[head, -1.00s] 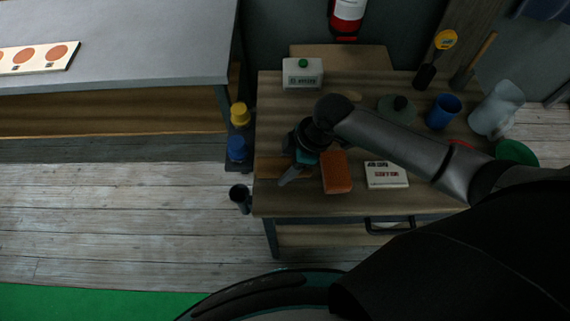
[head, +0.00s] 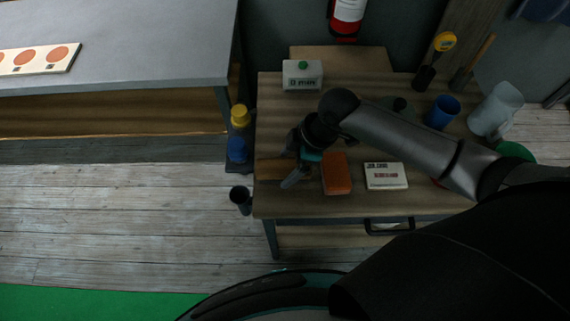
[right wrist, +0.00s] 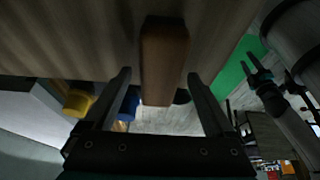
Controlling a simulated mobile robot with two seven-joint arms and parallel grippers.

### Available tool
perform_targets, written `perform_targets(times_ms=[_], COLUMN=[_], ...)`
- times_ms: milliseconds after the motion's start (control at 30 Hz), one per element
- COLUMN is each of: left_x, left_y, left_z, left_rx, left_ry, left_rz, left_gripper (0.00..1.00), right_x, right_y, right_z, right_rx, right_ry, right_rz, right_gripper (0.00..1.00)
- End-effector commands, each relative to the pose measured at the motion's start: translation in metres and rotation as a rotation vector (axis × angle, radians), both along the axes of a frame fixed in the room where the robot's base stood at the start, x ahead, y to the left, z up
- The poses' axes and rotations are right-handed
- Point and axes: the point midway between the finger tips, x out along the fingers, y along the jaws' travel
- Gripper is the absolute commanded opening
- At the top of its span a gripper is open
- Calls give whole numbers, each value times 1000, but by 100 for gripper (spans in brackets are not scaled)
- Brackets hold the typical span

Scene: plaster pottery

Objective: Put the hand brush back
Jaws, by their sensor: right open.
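A brown wooden bar, which looks like the hand brush (head: 270,170), lies at the left front of the wooden table (head: 330,207). In the right wrist view the brown bar (right wrist: 163,60) runs between my fingers, with a gap on both sides. Its bristles are not visible. My right gripper (head: 291,181) is open at the right end of the bar and points down to the left. It also shows in the right wrist view (right wrist: 158,85). My left gripper (right wrist: 256,76) shows small at the right of the right wrist view, with its fingers apart.
An orange-red block (head: 336,174) lies close to the right of my right gripper. A white labelled box (head: 386,176) is beside it. A timer (head: 302,75), a blue cup (head: 443,112) and a clear jug (head: 496,110) stand farther back.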

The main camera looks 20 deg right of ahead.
Motion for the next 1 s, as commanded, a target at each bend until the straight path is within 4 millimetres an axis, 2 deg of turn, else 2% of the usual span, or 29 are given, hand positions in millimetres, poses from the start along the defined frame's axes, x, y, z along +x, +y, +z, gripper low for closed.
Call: perform_targets(times_ms=[200,433,633,1000], left_x=[-1,-1,-1,-1], left_y=[0,0,0,0], left_z=[11,17,18,18], left_rx=[0,0,0,0], left_ry=[1,1,2,1], left_rz=[0,0,0,0], left_gripper=[50,50,50,50], right_x=[-4,-9,-11,-13], right_y=[-19,-33,-37,-33], right_z=[48,83,94,92], right_rx=[-2,0,1,5], right_ry=[-5,-2,0,0], right_rz=[2,1,1,-5], right_gripper=[90,90,90,90])
